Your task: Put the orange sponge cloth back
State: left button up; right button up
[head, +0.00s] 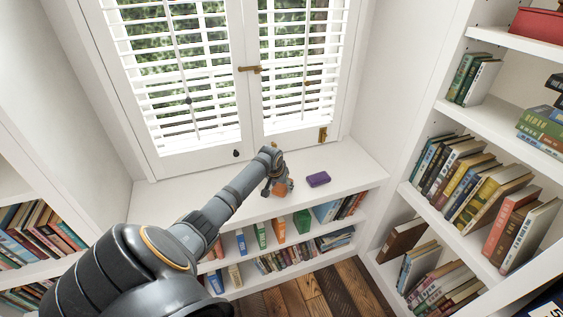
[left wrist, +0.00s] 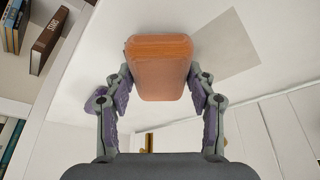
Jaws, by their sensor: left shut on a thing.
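The orange sponge cloth (head: 280,189) is a small rounded block held at the end of my left arm, over the white window seat. In the left wrist view the sponge cloth (left wrist: 160,68) sits between the two fingers of my left gripper (left wrist: 161,82), which is shut on its sides. In the head view my left gripper (head: 278,186) is small and partly covers the cloth. Whether the cloth touches the seat is hard to tell. A flat beige-grey rectangle (left wrist: 228,50) lies on the white surface beside the cloth. My right gripper is not in view.
A purple block (head: 318,179) lies on the window seat (head: 350,172) to the right of my gripper. Shuttered windows (head: 250,120) stand behind. Books fill the shelves below, and tall bookcases (head: 405,187) stand on both sides. The seat is clear to the left.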

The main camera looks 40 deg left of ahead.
pick_arm(q)
jog(key=shift+f, duration=0.7)
jog(key=o, duration=1)
jog(key=shift+f, duration=0.1)
jog(key=p+v, duration=0.1)
jog(key=v, duration=1)
jog(key=shift+a+p, duration=0.15)
jog(key=shift+p, duration=0.25)
jog(key=shift+s+r, duration=0.25)
jog(key=shift+r, duration=0.35)
